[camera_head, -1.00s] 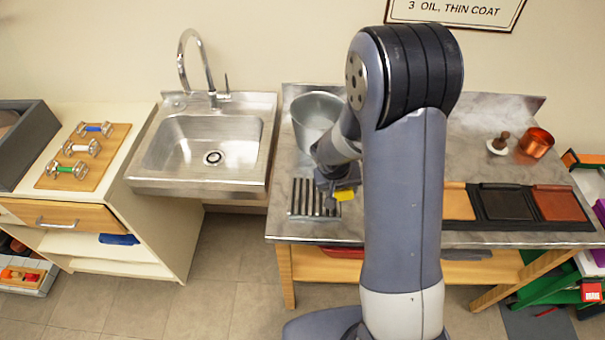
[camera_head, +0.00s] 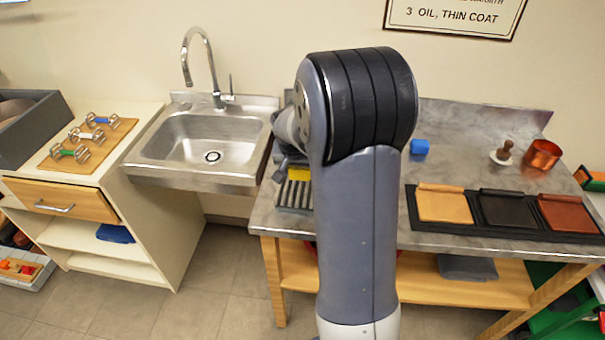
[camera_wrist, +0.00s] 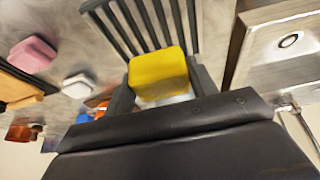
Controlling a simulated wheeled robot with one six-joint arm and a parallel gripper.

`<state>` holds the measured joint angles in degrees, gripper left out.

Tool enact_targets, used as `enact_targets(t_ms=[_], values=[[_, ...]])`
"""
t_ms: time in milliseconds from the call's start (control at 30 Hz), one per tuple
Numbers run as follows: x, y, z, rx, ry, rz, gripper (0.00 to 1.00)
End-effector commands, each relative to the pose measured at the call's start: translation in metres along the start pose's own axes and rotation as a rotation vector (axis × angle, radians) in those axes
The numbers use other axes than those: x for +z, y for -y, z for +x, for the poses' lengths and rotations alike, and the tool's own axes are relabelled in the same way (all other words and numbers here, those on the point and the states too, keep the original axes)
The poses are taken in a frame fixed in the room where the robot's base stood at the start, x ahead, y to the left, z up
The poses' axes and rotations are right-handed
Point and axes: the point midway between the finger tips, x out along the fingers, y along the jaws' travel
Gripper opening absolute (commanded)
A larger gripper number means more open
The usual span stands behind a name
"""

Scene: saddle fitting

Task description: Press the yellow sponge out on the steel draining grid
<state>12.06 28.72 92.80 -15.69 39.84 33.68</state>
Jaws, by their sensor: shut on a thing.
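The yellow sponge (camera_wrist: 158,75) is held between the two fingers of my gripper (camera_wrist: 160,86) in the wrist view. In the head view the sponge (camera_head: 299,174) shows as a small yellow patch at the rear of the steel draining grid (camera_head: 293,196), partly hidden by my arm. The grid's dark bars (camera_wrist: 150,22) run just beyond the sponge in the wrist view. I cannot tell whether the sponge touches the bars. My arm hides most of the gripper in the head view.
The steel sink (camera_head: 205,150) is left of the grid. On the bench to the right are a blue block (camera_head: 420,146), a copper pot (camera_head: 540,154), a round brush (camera_head: 502,153) and leather panels (camera_head: 445,206). The wrist view shows a pink block (camera_wrist: 33,52) and a white block (camera_wrist: 78,85).

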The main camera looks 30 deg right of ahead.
Motion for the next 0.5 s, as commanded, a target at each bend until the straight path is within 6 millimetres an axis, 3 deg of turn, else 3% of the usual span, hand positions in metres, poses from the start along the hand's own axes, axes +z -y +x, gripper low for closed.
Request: enact_targets(t_ms=[167, 500], values=[[-0.011, -0.011, -0.003, -0.008, -0.011, 0.058, 0.36], [-0.001, -0.010, 0.022, -0.008, -0.009, 0.056, 0.36]])
